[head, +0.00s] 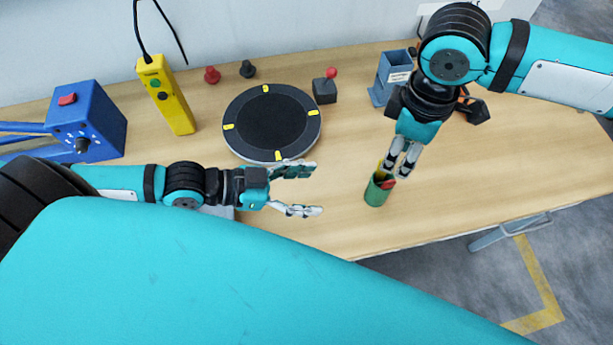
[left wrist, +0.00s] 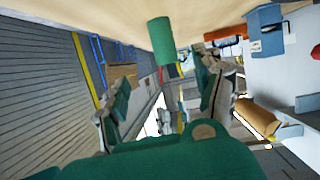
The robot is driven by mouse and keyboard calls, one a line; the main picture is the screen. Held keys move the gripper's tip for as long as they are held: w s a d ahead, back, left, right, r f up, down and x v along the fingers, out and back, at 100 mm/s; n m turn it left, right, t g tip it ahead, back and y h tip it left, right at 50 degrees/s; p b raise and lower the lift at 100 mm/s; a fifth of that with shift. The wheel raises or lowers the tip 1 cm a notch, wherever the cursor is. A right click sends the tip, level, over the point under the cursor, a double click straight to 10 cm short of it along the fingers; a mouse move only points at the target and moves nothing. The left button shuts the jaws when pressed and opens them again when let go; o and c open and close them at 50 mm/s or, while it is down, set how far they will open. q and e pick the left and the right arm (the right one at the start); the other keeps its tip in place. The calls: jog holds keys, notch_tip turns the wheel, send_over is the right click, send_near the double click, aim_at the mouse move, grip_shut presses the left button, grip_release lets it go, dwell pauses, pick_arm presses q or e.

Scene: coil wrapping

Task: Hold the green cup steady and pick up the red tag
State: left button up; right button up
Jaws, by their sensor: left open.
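The green cup (head: 376,194) stands upright near the table's front edge. It also shows in the left wrist view (left wrist: 161,40), between and beyond my left fingers. The red tag (head: 388,184) shows at the cup's mouth, beside a yellow piece (head: 382,168). My left gripper (head: 318,187) is open and empty, left of the cup, its fingers pointing at it with a gap between. My right gripper (head: 396,174) points down at the cup's mouth, its fingers close together beside the tag. Whether they touch or grip the tag is unclear.
A black round turntable (head: 270,122) with yellow marks lies behind my left gripper. A yellow pendant (head: 165,98), a blue box (head: 90,120), a red-knobbed joystick (head: 325,88) and a blue holder (head: 391,75) stand farther back. The wooden table (head: 490,190) is clear at right.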

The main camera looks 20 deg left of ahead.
aim_at(378, 190)
pick_arm(q)
jog(key=x, duration=1.7)
jog(key=shift+w+a+f, duration=0.15)
jog(key=shift+w+f, duration=0.1)
jog(key=shift+f, duration=0.05)
jog(key=c, duration=1.3)
